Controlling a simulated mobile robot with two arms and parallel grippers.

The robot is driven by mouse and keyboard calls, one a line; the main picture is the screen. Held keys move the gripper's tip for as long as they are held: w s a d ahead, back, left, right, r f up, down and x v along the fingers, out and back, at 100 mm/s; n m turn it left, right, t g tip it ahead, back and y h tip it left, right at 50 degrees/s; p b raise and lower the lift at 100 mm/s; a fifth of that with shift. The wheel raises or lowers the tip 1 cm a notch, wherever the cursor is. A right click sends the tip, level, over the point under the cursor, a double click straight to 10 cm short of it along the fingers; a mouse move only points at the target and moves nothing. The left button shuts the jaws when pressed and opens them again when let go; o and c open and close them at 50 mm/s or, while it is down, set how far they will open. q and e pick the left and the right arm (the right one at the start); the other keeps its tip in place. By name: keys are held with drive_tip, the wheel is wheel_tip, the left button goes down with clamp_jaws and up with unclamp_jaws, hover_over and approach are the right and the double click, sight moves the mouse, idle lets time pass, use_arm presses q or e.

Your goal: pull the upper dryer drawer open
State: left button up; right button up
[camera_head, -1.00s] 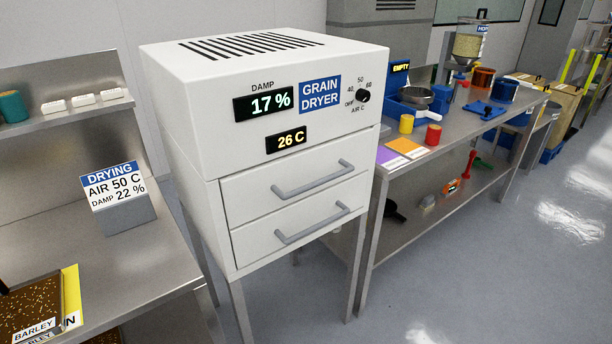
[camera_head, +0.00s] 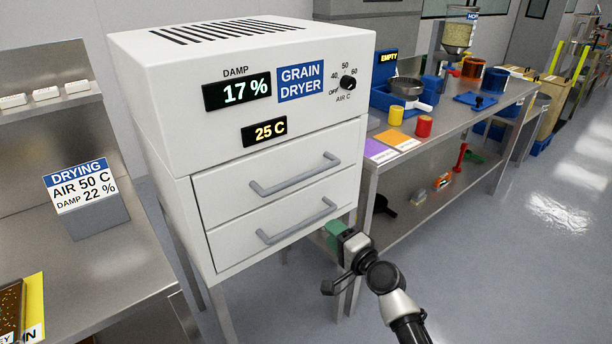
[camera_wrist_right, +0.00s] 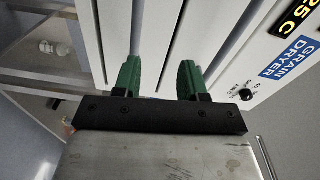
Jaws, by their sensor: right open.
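The white grain dryer (camera_head: 240,110) stands in the middle of the head view. Its upper drawer (camera_head: 222,183) is closed, with a grey bar handle (camera_head: 296,174) across its front. The lower drawer (camera_head: 230,240) is closed too, with a like handle (camera_head: 297,221). My right gripper (camera_head: 330,236) is at the lower right of the dryer, below and right of the lower handle, apart from both handles. Its green fingers (camera_wrist_right: 158,80) are spread and empty in the right wrist view, with the dryer's front beyond them. My left gripper is not in view.
A steel table (camera_head: 115,260) with a drying sign (camera_head: 82,195) stands at the left. A steel bench (camera_head: 440,125) with cups and a blue tray stands close on the right. The floor (camera_head: 500,260) in front is clear.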

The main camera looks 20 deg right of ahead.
drive_tip(key=t+y, duration=0.2)
approach(308, 175)
drive_tip(key=shift+m, duration=0.4)
drive_tip(key=x, duration=1)
drive_tip(key=shift+w+d+f+p, duration=0.1)
drive_tip(key=shift+w+f+p, duration=0.15)
drive_tip(key=shift+w+p, duration=0.15)
clamp_jaws()
